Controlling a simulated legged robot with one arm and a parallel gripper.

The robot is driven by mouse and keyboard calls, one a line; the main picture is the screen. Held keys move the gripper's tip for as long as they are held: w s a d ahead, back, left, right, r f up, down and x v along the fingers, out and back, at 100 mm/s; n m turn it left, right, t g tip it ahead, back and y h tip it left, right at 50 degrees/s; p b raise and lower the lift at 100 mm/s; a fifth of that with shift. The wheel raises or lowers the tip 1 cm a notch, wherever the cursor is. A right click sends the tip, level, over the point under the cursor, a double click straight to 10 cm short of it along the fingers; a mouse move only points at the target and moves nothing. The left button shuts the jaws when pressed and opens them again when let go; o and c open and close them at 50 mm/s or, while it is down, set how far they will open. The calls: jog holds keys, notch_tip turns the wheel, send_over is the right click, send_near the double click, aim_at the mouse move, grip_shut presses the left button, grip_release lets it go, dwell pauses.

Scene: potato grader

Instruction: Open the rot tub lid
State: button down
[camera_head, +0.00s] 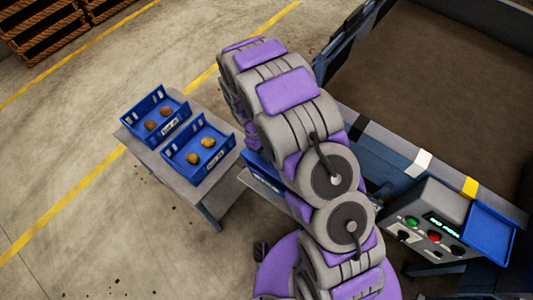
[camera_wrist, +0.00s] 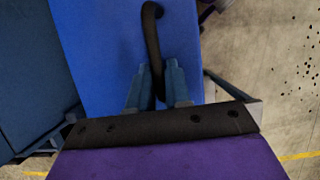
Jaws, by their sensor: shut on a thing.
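A flat blue lid (camera_wrist: 105,45) fills the upper middle of the wrist view. A black bar handle (camera_wrist: 152,35) with a bent end is on it. My gripper (camera_wrist: 157,74) has a finger on each side of the handle and is shut on it. The lower end of the handle is hidden between the fingers. In the head view, my purple and grey arm covers the gripper and the handle. A blue part that may be the rot tub (camera_head: 262,172) shows just left of the arm. Whether the lid is raised at all I cannot tell.
A grey table (camera_head: 205,207) at left holds two blue crates (camera_head: 160,118) (camera_head: 200,150) with potatoes. A control box (camera_head: 430,228) with buttons and a blue tray (camera_head: 490,232) are at right, beside the grader's frame. Floor at lower left is clear.

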jog(key=shift+w+d+r+p, duration=0.2)
jog(key=shift+w+r+p, duration=0.15)
jog(key=shift+r, duration=0.3)
jog(key=shift+w+d+r+p, duration=0.2)
jog(key=shift+w+r+p, duration=0.15)
jog(key=shift+r, duration=0.25)
jog(key=shift+w+d+r+p, duration=0.35)
jog(key=shift+d+r, duration=0.05)
jog(key=shift+r, duration=0.15)
jog(key=shift+w+d+r+p, duration=0.3)
jog(key=shift+w+d+r, duration=0.05)
jog(key=shift+r, duration=0.2)
jog(key=w+d+r+p, duration=0.2)
jog(key=w+d, duration=0.2)
jog(key=w, duration=0.2)
jog(key=w+d+r+p, duration=0.2)
jog(key=w+d+p, duration=0.1)
jog(key=w+d, duration=0.2)
jog(key=shift+w+r+p, duration=0.25)
jog(key=shift+w+p, duration=0.1)
dwell(0.7)
